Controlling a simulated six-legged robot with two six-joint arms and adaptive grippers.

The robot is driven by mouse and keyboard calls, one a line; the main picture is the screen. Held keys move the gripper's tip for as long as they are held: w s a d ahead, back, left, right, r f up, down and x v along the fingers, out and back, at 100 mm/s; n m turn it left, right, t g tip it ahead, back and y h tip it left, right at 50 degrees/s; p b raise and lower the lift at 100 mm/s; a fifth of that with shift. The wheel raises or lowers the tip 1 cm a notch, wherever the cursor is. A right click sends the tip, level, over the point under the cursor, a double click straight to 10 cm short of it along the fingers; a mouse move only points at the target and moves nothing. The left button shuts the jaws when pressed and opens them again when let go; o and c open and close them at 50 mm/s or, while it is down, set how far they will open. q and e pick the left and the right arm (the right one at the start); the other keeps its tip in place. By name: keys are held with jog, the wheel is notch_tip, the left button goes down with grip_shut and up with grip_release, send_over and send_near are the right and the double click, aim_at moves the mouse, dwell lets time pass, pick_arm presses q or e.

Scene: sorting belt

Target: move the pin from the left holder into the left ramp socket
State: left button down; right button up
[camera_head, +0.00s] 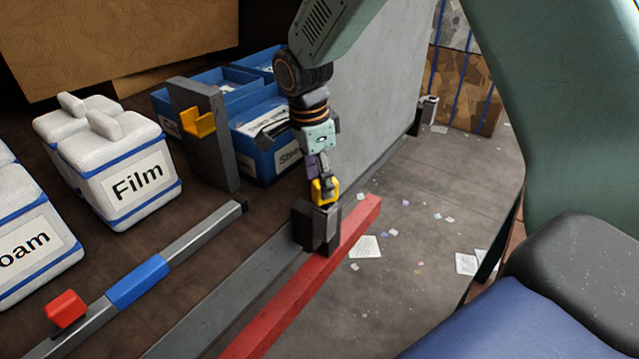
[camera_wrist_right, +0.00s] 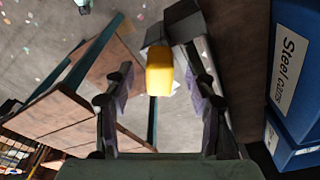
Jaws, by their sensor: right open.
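A yellow pin (camera_head: 325,190) stands in a dark block (camera_head: 302,225) beside the red rail, in the middle of the head view. Its lower part is hidden in the block. I cannot tell whether this block is the left holder or the left ramp socket. My right gripper (camera_head: 322,180) comes down over the pin from above. In the right wrist view the yellow pin (camera_wrist_right: 160,72) shows between the spread fingers of my right gripper (camera_wrist_right: 166,82), with gaps on both sides. My left gripper is out of view.
A grey post (camera_head: 220,145) with a yellow bracket (camera_head: 199,122) stands left of my gripper. White bins labelled Film (camera_head: 128,185) and blue bins (camera_head: 270,160) stand behind. A red rail (camera_head: 300,290) and a grey bar with a blue sleeve (camera_head: 138,282) run diagonally. Scraps litter the floor.

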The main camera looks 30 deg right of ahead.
notch_tip(320, 180, up, 10)
jog(key=a, duration=0.1)
jog(key=shift+f, duration=0.15)
dwell(0.4)
jog(key=s+a+f+n, duration=0.2)
jog(key=s+f+n, duration=0.1)
jog(key=f, duration=0.5)
jog(key=s+a+f+n+y, duration=0.1)
jog(key=s+f+n, duration=0.25)
jog(key=f, duration=0.45)
jog(key=s+a+f+n, duration=0.2)
jog(key=s+f+n, duration=0.15)
jog(key=f, duration=0.55)
jog(key=s+f+n, duration=0.4)
jog(key=s+n, duration=0.1)
jog(key=s, duration=0.6)
jog(key=s+f+n, duration=0.4)
jog(key=s+f, duration=0.1)
jog(key=s, duration=0.7)
notch_tip(320, 180, down, 17)
jog(key=w+b, duration=0.1)
jog(key=b, duration=1.6)
jog(key=shift+a+f+b, duration=0.15)
jog(key=shift+a+b, duration=0.15)
